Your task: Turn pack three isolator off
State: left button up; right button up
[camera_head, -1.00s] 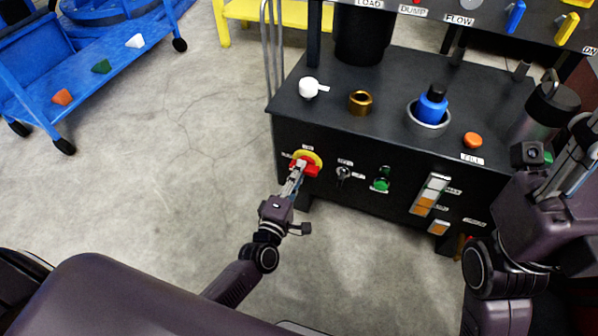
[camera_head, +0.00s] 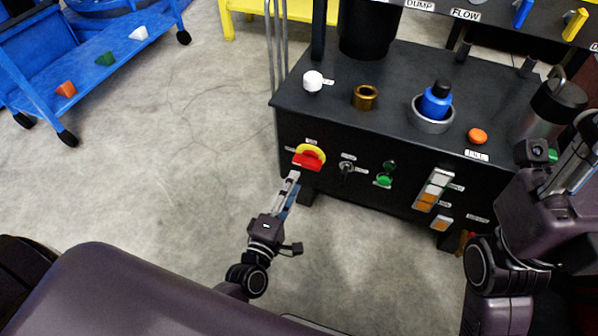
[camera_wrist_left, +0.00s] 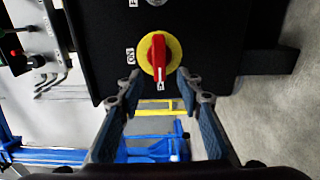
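The isolator is a red handle on a round yellow plate (camera_head: 309,156), on the front panel of the black bench. In the left wrist view the isolator (camera_wrist_left: 158,57) faces me. An ON label sits at its left there, and the handle's white-marked end points down to a second label, its text unclear. My left gripper (camera_head: 292,177) is just below and in front of the isolator in the head view, apart from it. In the left wrist view its fingers (camera_wrist_left: 155,88) are spread with nothing between them. My right gripper (camera_head: 572,163) is at the right edge, partly cut off.
The bench top (camera_head: 395,90) holds a white knob, a brass ring and a blue bottle. A blue cart (camera_head: 75,65) stands left; the floor between is clear.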

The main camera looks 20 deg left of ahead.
pick_arm(q)
jog(key=shift+s, duration=2.4)
